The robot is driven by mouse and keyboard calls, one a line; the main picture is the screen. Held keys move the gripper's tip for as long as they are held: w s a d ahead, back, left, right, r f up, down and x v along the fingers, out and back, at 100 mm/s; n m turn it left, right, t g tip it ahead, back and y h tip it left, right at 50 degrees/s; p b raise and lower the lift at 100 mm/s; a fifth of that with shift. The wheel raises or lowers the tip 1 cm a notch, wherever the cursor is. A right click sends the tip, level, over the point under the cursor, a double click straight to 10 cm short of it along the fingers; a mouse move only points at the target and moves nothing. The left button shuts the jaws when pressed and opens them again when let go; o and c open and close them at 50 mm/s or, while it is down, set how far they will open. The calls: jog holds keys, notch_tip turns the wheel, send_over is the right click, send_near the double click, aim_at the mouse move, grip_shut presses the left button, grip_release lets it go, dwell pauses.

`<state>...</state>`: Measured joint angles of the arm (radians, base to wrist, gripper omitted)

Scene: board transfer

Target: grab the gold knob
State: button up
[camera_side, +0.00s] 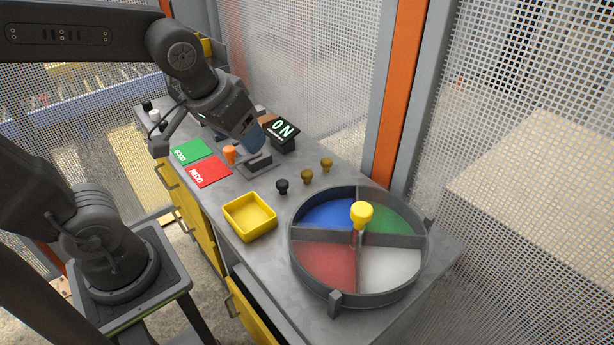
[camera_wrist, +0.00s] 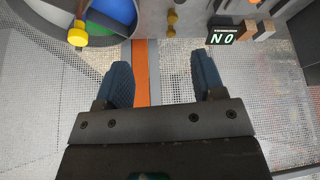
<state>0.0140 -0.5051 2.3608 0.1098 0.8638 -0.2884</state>
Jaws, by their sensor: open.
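Two dull gold knobs stand on the grey bench in the side view, one nearer (camera_side: 307,177) and one farther (camera_side: 326,164), beside a black knob (camera_side: 282,186). In the wrist view they appear at the top middle (camera_wrist: 172,16). A bright yellow knob (camera_side: 361,213) stands at the centre of the divided round tray (camera_side: 333,297); it shows at upper left in the wrist view (camera_wrist: 77,36). My gripper (camera_wrist: 163,78) has its blue fingers spread with nothing between them. In the side view it is over the bench's far part, left of the gold knobs, its fingertips partly hidden.
A yellow square bin (camera_side: 249,233) lies left of the round tray. Mesh panels and an orange post (camera_side: 394,80) stand behind the bench.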

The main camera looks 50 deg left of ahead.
jog(key=w+a+f+n+g+y, duration=0.1)
jog(key=w+f+n, duration=0.3)
jog(key=w, duration=0.5)
jog(key=n+g+y, duration=0.1)
jog(key=n, duration=0.2)
send_near(307, 172)
jog(key=x, duration=1)
jog(key=shift+c, duration=0.2)
jog(key=c, duration=1)
